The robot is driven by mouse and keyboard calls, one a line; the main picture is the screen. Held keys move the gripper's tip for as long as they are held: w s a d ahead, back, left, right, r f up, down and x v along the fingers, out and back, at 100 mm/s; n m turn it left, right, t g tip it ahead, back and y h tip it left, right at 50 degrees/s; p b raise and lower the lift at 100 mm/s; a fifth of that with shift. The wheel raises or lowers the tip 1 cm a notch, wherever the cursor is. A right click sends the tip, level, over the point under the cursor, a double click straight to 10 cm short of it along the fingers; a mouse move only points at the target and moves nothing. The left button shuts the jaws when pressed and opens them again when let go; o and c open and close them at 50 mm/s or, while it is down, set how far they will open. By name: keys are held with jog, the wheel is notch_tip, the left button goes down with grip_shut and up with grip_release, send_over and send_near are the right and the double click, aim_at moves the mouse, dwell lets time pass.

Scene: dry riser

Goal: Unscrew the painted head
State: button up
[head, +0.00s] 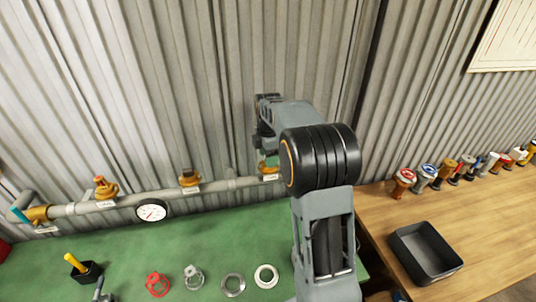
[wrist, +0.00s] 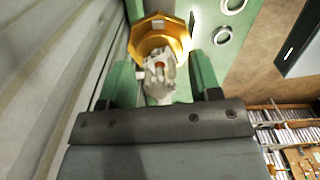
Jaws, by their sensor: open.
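The head between my gripper's fingers, whitish and blotched as if painted, shows in the wrist view (wrist: 158,82). It stands at the brass fitting (wrist: 160,28), which has flat sides. My gripper (wrist: 162,75) is open, with one green finger on each side of the head. I cannot tell whether either finger touches it. In the head view my gripper (head: 267,160) is at the right-hand fitting on the pipe (head: 225,185), largely hidden by my arm, and the head is not clear there.
Two more brass fittings (head: 105,188) (head: 190,180) and a gauge (head: 151,211) are on the pipe, against a corrugated wall. The green mat holds a red part (head: 158,284), a grey part (head: 194,277), two rings and a black cup (head: 86,273). A black tray (head: 393,248) sits right.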

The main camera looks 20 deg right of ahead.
jog(key=m+p, duration=0.1)
jog(key=m, duration=1.1)
jog(key=shift+m, duration=0.3)
jog(key=shift+c, duration=0.2)
grip_shut()
jog(key=n, duration=0.3)
jog(key=shift+n, duration=1.4)
